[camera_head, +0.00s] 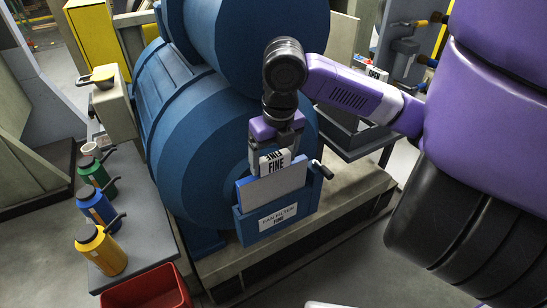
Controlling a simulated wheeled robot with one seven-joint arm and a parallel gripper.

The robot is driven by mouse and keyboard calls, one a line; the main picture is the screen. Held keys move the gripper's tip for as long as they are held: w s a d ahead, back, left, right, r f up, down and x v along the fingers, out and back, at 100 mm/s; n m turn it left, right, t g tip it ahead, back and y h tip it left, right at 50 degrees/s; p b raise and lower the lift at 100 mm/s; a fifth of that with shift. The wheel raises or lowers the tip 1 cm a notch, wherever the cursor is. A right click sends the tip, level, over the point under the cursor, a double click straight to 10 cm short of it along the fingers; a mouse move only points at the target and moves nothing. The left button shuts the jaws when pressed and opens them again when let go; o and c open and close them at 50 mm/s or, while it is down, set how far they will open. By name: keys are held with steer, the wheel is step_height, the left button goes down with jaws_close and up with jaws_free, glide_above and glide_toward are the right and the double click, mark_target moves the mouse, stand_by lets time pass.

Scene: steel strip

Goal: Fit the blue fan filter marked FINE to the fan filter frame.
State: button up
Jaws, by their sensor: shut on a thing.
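My gripper (275,150) is shut on the white tab marked FINE of the blue fan filter (273,186), which has a pale grey face and a blue edge. The filter is upright above the blue fan filter frame (248,229), which carries a white label reading FAN FILTER FINE. The filter's lower edge meets the frame's top edge in the picture. I cannot tell whether it is inside the frame or in front of or behind its mouth. A lever with a black knob (322,171) sticks out at the frame's right.
The frame sits against a big blue round machine (190,130). A grey bench (140,210) at left bears a yellow, a blue and a green can and a white cup. A red bin (150,288) is at lower left. A dark tray (352,137) with white-tabbed items stands behind my arm.

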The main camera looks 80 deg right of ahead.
steer(key=shift+f+b, duration=0.8)
steer(key=shift+f, duration=0.1)
steer(key=o, duration=2)
steer(key=r, duration=0.2)
steer(key=r+p, duration=0.1)
steer(key=r, duration=0.2)
steer(key=a+r, duration=0.1)
steer(key=r, duration=0.1)
steer(key=shift+s+r+p, duration=0.3)
steer(key=shift+s+r, duration=0.05)
steer(key=shift+r, duration=0.05)
